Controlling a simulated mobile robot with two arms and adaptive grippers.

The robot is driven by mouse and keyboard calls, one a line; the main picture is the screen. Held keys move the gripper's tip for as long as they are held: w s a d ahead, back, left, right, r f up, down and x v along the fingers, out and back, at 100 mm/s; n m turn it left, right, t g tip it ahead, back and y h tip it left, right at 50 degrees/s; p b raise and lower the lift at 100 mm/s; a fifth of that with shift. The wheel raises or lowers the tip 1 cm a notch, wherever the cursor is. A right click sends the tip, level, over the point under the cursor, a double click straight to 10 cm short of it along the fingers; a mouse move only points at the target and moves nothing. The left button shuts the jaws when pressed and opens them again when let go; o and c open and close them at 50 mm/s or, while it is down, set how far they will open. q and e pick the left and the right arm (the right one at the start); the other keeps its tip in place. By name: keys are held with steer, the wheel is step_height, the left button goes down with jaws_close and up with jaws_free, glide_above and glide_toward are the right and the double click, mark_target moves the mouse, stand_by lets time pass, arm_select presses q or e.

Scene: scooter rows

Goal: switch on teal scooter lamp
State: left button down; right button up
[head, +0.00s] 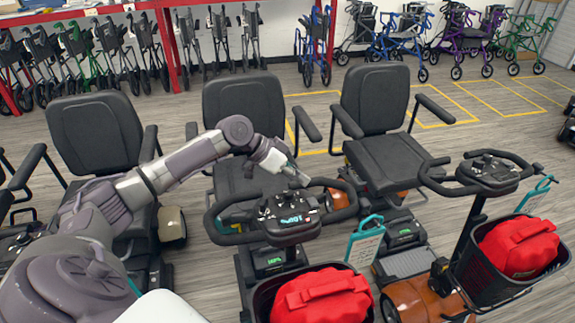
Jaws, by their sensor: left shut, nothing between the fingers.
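The middle scooter's dark console (290,218) and looped black handlebar (322,236) are in the lower middle of the head view. A small teal lit display shows on the console, and a strip of teal shows by the handlebar's left end. Its front body is mostly hidden behind its basket, so I cannot make out its colour or its lamp. My left gripper (297,178) is shut and empty, just above and behind the console. I cannot tell whether it touches the console. My right gripper is not in view.
Red bags (322,297) fill the middle scooter's basket. An orange scooter (419,300) with another red bag (519,248) stands at right. A teal tag (366,242) hangs between them. Black seats (95,132) stand behind. Walkers (315,45) line the wall. Open floor lies beyond the seats.

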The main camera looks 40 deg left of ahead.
mark_target(315, 203)
arm_select(q)
steer(key=f, duration=0.1)
steer(key=d+f+p, duration=0.1)
steer(key=f, duration=0.1)
steer(key=d+f, duration=0.1)
steer(key=shift+w+d+f+p, duration=0.2)
steer(key=shift+w+f+p, duration=0.1)
steer(key=shift+w+f, duration=0.1)
steer(key=shift+s+f, duration=0.1)
steer(key=shift+f, duration=0.35)
steer(key=shift+d+f, duration=0.1)
steer(key=shift+s+d+f+b, duration=0.15)
steer(key=shift+f+b, duration=0.25)
steer(key=shift+f, duration=0.05)
steer(key=shift+r, duration=0.25)
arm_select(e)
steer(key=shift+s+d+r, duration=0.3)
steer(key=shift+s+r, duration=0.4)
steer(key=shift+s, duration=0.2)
arm_select(q)
steer(key=shift+f, duration=0.15)
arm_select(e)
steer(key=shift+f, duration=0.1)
